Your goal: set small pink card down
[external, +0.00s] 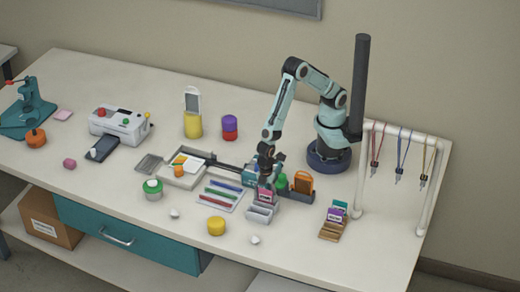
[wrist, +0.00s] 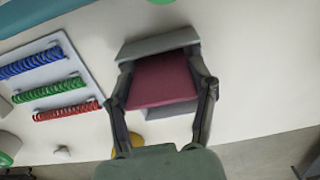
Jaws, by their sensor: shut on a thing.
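The small pink card (external: 265,196) stands in my gripper (external: 267,182), low over a light grey stepped holder (external: 260,214) near the front of the table. In the wrist view, the card (wrist: 163,82) looks dark pink, with a finger of my gripper (wrist: 160,62) at each side edge. The fingers are shut on it. The grey holder (wrist: 157,43) shows behind and below the card there. The card's lower edge overlaps the holder, and I cannot tell whether it rests in a slot.
A tray of coloured coils (external: 219,195) lies left of the holder. A dark caddy with an orange item (external: 302,183) is close on the right. A brown card rack (external: 332,230) and a lanyard stand (external: 425,195) stand farther right. A yellow round pot (external: 216,226) is at front left.

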